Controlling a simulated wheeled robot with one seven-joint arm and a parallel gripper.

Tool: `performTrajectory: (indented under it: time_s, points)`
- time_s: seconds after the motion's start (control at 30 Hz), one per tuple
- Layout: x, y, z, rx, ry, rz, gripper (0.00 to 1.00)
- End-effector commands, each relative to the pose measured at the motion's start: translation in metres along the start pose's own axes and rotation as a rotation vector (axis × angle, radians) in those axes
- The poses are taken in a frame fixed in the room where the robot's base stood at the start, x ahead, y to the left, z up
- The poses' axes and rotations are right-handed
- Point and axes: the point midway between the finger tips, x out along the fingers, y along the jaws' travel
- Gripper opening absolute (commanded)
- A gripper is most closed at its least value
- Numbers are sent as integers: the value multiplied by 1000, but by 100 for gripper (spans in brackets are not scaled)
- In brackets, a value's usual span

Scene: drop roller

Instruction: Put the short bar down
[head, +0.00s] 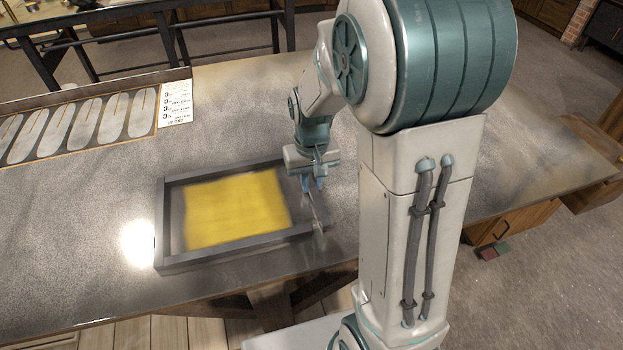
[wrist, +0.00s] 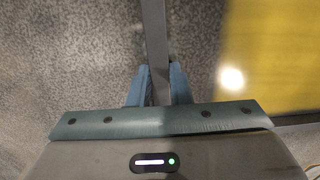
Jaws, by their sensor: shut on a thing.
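The short bar (head: 315,212) is a thin grey bar at the right end of a dark frame with a yellow sheet inside. My gripper (head: 313,186) is above that end, pointing down, with its blue fingers shut on the bar. In the wrist view the bar (wrist: 154,35) runs from the top edge down between the fingers (wrist: 159,85). Its near part is hidden by my gripper. I cannot tell whether the bar rests on the table or is slightly above it.
The dark frame (head: 165,220) and yellow sheet (head: 235,208) lie on the grey table (head: 100,215). A rack of oval plates (head: 85,122) and a white printed card (head: 176,103) are at the back left. The table left of the frame is clear.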

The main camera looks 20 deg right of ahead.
Motion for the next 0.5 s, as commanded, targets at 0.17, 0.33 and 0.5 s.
performTrajectory:
  time_s: [0.17, 0.33, 0.5]
  points:
    - [1, 0, -1, 0, 2, 0, 0]
    - [3, 0, 0, 0, 0, 0, 40]
    - [3, 0, 0, 0, 0, 0, 40]
